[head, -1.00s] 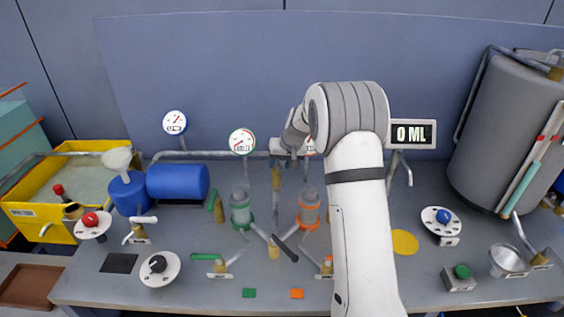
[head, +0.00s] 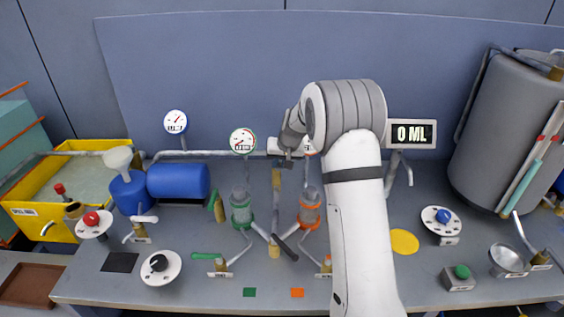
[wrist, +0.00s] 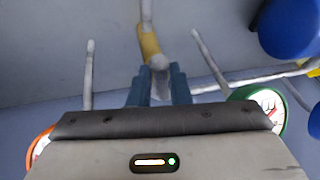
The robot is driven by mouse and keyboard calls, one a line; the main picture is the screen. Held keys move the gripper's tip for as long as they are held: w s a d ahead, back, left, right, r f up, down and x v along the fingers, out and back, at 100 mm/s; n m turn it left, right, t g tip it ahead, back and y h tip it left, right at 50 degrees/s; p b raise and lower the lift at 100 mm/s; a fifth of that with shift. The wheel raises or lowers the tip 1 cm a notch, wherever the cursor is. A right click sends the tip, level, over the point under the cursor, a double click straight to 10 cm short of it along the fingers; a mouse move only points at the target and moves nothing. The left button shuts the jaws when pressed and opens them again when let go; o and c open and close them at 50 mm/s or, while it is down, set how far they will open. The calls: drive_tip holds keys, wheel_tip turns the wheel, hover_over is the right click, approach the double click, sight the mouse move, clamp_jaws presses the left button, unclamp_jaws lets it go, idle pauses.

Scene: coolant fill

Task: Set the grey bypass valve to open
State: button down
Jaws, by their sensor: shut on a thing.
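The grey bypass valve appears to be the one with the brass body (head: 277,178) on the pipe behind the green and orange units. Its brass body also shows in the wrist view (wrist: 149,42). My gripper (head: 285,162) is at the back of the bench, just above this valve. In the wrist view its blue-grey fingers (wrist: 159,86) are shut on a light grey handle (wrist: 160,88) beside the brass body. My fingers hide part of the handle, and its exact angle is hard to tell.
The green-banded unit (head: 241,210) and orange-banded unit (head: 309,210) stand in front of the valve. A green-rimmed gauge (head: 243,141) is left of my gripper; another is partly hidden by my arm. A blue tank (head: 178,181) lies further left.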

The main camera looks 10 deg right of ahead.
drive_tip(key=shift+a+m+h+p, duration=0.35)
drive_tip(key=shift+a+m, duration=0.1)
drive_tip(key=shift+m, duration=0.45)
drive_tip(key=c, duration=1.3)
unclamp_jaws()
drive_tip(key=shift+c, duration=0.2)
drive_tip(key=b+v, duration=0.1)
drive_tip(key=v, duration=0.6)
drive_tip(key=shift+s+r+b, duration=0.25)
drive_tip(key=shift+r+b, duration=0.05)
drive_tip(key=shift+r, duration=0.05)
